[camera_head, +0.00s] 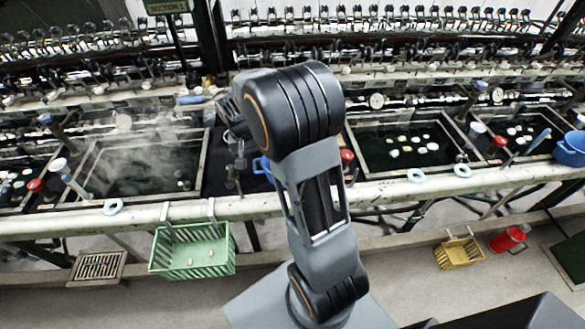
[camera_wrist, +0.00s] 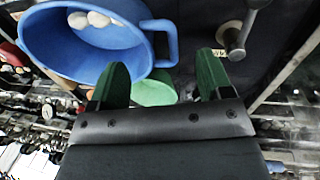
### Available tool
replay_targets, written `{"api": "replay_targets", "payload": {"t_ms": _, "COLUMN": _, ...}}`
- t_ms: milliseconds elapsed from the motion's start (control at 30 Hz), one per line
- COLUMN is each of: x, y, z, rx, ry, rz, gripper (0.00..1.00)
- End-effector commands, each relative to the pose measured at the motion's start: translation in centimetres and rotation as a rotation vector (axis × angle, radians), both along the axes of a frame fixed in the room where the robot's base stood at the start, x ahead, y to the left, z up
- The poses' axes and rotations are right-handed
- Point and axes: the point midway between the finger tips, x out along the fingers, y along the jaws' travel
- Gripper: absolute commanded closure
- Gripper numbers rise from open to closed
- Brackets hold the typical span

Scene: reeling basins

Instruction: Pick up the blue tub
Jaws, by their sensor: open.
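A blue tub (camera_wrist: 142,62) with a looped side handle fills the upper left of the wrist view, and a few pale cocoons show inside it. My gripper (camera_wrist: 160,76) is open, its two green-padded fingers apart with nothing held. The tub's handle lies just beyond and between the fingertips, and I cannot tell if either finger touches it. In the head view a blue piece (camera_head: 262,166) shows beside my arm, mostly hidden by it. Another blue tub (camera_head: 572,150) stands at the far right edge. My gripper is hidden behind my arm in the head view.
Basins with floating cocoons (camera_head: 404,148) and a steaming basin (camera_head: 140,163) line the bench. A metal tap (camera_wrist: 236,38) stands right of my fingers. A green basket (camera_head: 193,252) hangs on the front rail. A yellow basket (camera_head: 459,252) and red can (camera_head: 509,238) are lower right.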

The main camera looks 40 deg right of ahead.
Motion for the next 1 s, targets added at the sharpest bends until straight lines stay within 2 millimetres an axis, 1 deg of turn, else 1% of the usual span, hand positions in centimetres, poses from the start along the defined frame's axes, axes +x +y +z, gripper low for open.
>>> {"api": "replay_targets", "payload": {"t_ms": 133, "x": -0.2, "y": -0.3, "z": -1.2, "rx": 0.001, "ry": 0.004, "rz": -0.001, "gripper": 0.28}}
{"api": "replay_targets", "payload": {"t_ms": 300, "x": -0.4, "y": -0.7, "z": -3.5, "rx": 0.000, "ry": 0.005, "rz": 0.000, "gripper": 0.28}}
{"api": "replay_targets", "payload": {"t_ms": 400, "x": -0.4, "y": -0.8, "z": -4.5, "rx": 0.000, "ry": 0.003, "rz": 0.000, "gripper": 0.28}}
{"api": "replay_targets", "payload": {"t_ms": 533, "x": -0.4, "y": -0.9, "z": -5.1, "rx": 0.001, "ry": 0.001, "rz": 0.001, "gripper": 0.28}}
{"api": "replay_targets", "payload": {"t_ms": 733, "x": -0.4, "y": -0.9, "z": -5.2, "rx": 0.000, "ry": 0.000, "rz": 0.001, "gripper": 0.28}}
{"api": "replay_targets", "payload": {"t_ms": 767, "x": -0.4, "y": -0.9, "z": -5.2, "rx": 0.000, "ry": 0.000, "rz": 0.001, "gripper": 0.29}}
{"api": "replay_targets", "payload": {"t_ms": 1000, "x": -0.4, "y": -0.9, "z": -5.1, "rx": 0.000, "ry": 0.000, "rz": 0.001, "gripper": 0.52}}
